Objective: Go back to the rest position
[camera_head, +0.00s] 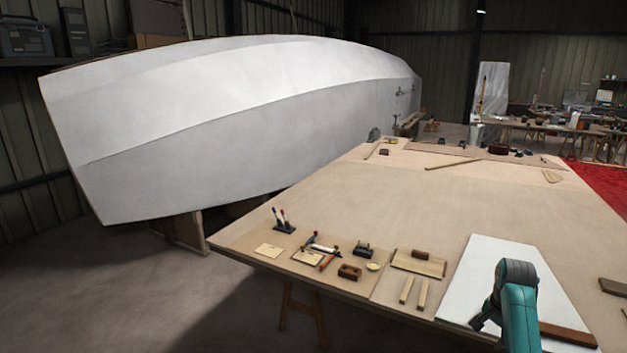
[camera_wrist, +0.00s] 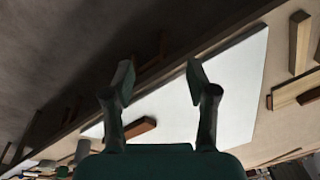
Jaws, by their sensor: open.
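My gripper (camera_wrist: 158,85) is open in the wrist view, with its two fingers apart and nothing between their tips. Beyond it lie the table edge and a white panel (camera_wrist: 238,85). A small brown block (camera_wrist: 140,128) shows between the fingers, farther off on the panel's edge side. In the head view my teal arm reaches over the white panel (camera_head: 490,262) at the near right of the table; the gripper's fingers are not clear there.
The wooden table (camera_head: 400,205) has a wide bare middle. Marking tools, small blocks and wood strips (camera_head: 422,295) lie along its near edge. A brown bar (camera_head: 567,335) lies beside my arm. A large white hull (camera_head: 240,120) stands behind at left.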

